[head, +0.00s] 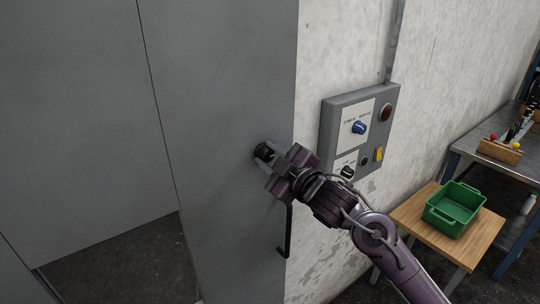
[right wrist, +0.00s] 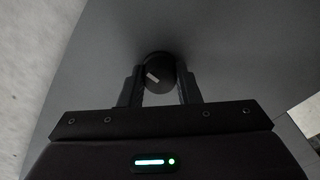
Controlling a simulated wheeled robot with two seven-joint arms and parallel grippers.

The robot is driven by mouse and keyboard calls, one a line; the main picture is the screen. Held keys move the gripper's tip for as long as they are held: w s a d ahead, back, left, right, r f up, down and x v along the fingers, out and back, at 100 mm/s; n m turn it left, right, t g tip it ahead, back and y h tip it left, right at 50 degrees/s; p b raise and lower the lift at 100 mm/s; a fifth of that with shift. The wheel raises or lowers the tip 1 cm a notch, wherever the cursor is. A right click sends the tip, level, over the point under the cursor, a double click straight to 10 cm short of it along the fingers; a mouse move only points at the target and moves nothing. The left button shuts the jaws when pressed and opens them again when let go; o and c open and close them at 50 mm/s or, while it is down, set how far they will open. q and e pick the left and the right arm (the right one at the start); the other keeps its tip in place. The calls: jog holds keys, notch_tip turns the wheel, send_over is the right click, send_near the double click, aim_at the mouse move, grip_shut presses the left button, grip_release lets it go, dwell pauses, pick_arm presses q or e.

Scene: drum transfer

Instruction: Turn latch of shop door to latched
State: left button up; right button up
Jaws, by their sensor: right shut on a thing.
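The shop door (head: 225,90) is a grey panel at the left of the head view. Its latch (head: 263,151) is a small round black knob near the door's right edge. My right gripper (head: 268,155) is at the latch, with its fingers on either side of the knob, shut on it. In the right wrist view the latch (right wrist: 157,72) shows as a dark round knob with a light mark, between the fingertips of the right gripper (right wrist: 160,85). A black door handle (head: 287,235) hangs below, partly hidden by my right gripper. My left gripper is not in view.
A grey control box (head: 335,125) with a blue knob, red lamp and yellow switch is on the wall right of the door. A wooden table (head: 420,215) with a green crate (head: 436,215) stands at the lower right, before a workbench (head: 475,140).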

dwell(0.3)
jog(key=o, duration=1)
jog(key=shift+s+d+f, duration=0.1)
jog(key=shift+s+d, duration=0.15)
jog(key=shift+s, duration=0.05)
jog(key=b+v, duration=0.3)
jog(key=v, duration=0.4)
